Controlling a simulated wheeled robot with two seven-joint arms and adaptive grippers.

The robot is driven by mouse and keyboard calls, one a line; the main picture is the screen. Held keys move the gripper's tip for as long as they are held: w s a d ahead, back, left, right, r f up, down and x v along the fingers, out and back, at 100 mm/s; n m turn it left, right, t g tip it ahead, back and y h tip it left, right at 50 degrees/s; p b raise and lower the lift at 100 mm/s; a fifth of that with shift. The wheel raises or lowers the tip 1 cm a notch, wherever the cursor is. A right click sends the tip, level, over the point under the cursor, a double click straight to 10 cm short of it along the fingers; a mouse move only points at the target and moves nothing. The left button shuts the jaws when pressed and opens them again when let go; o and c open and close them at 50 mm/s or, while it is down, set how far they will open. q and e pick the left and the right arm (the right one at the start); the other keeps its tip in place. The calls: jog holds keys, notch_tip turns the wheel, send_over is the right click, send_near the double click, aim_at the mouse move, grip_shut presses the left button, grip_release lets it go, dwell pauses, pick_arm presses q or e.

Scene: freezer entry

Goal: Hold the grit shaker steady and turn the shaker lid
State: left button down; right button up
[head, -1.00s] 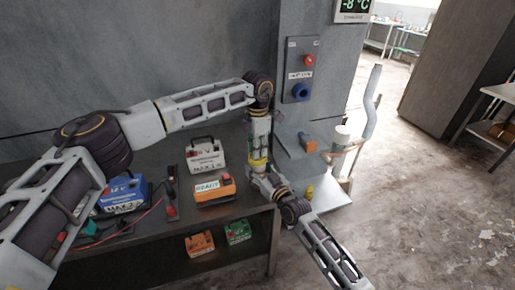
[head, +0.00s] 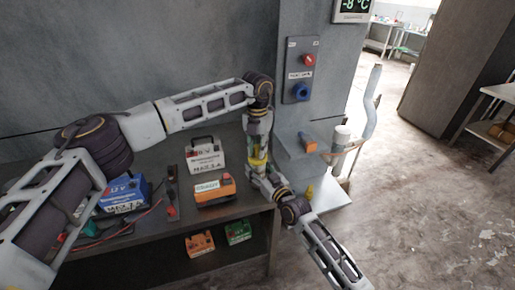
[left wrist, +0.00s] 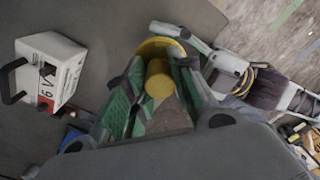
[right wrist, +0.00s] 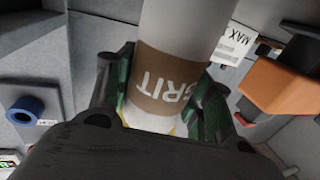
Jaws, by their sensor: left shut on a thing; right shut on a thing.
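The grit shaker (right wrist: 165,85) is a pale cylinder with a brown band lettered GRIT. In the right wrist view my right gripper (right wrist: 160,108) is shut around its body, with a green-lined finger on each side. The yellow shaker lid (left wrist: 160,80) shows in the left wrist view between the green-lined fingers of my left gripper (left wrist: 158,95), which is shut on it. In the head view my left gripper (head: 258,146) comes down from above and my right gripper (head: 262,178) from below right. They meet at the shaker, which is mostly hidden there.
A bench (head: 150,232) stands below and left, with a white battery box (head: 206,155), a blue one (head: 122,195) and an orange box (head: 213,191). A wall panel (head: 301,70) has red and blue knobs. Open floor lies right.

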aim_at(257, 146)
pick_arm(q)
jog(key=n, duration=0.6)
jog(key=shift+w, duration=0.1)
jog(key=shift+a+n, duration=0.1)
jog(key=shift+n, duration=2.3)
jog(key=c, duration=1.2)
grip_release()
jog(key=shift+o, duration=0.2)
jog(key=shift+r, duration=0.1)
notch_tip(257, 146, up, 12)
